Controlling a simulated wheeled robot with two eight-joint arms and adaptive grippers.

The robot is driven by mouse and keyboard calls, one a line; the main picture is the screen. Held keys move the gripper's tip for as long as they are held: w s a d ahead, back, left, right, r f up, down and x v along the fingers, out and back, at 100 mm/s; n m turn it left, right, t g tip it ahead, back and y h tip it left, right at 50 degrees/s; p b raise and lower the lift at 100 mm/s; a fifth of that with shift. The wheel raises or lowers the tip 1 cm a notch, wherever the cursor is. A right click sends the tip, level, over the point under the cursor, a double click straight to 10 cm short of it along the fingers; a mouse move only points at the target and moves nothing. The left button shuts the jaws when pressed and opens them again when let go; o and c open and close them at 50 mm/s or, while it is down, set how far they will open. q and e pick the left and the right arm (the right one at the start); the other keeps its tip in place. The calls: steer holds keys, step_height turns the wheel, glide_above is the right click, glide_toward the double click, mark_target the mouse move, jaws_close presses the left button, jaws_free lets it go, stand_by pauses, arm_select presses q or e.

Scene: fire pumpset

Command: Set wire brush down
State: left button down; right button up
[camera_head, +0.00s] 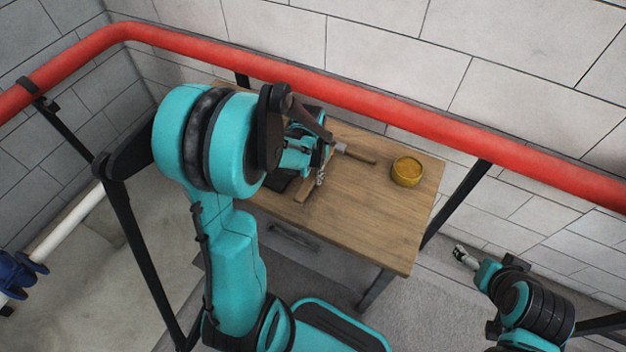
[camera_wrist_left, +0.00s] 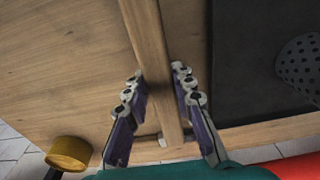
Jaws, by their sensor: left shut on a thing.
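The wire brush shows as a long wooden bar (camera_wrist_left: 152,50) between the fingers in the left wrist view. In the head view its wooden end (camera_head: 308,199) sticks out toward the table's near edge. Its bristles cannot be made out. My left gripper (camera_wrist_left: 157,82) is shut on it, low over the wooden table (camera_head: 362,215); in the head view the left gripper (camera_head: 321,174) is partly hidden by my arm. I cannot tell whether the brush touches the table. My right gripper (camera_head: 462,254) is off the table at lower right, its jaws too small to read.
A yellow tin (camera_head: 407,171) stands at the table's right. A wooden-handled tool (camera_head: 358,156) lies just beyond my left gripper. A dark mat (camera_wrist_left: 240,65) with a perforated grey object (camera_wrist_left: 300,68) is beside the brush. A red pipe (camera_head: 372,100) runs behind the table. The front right is clear.

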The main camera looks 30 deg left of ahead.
arm_select(q)
steer(key=shift+f, duration=0.8)
steer(key=shift+f, duration=0.1)
steer(key=c, duration=1.3)
jaws_free()
steer(key=shift+f+b, duration=0.1)
steer(key=shift+b, duration=0.2)
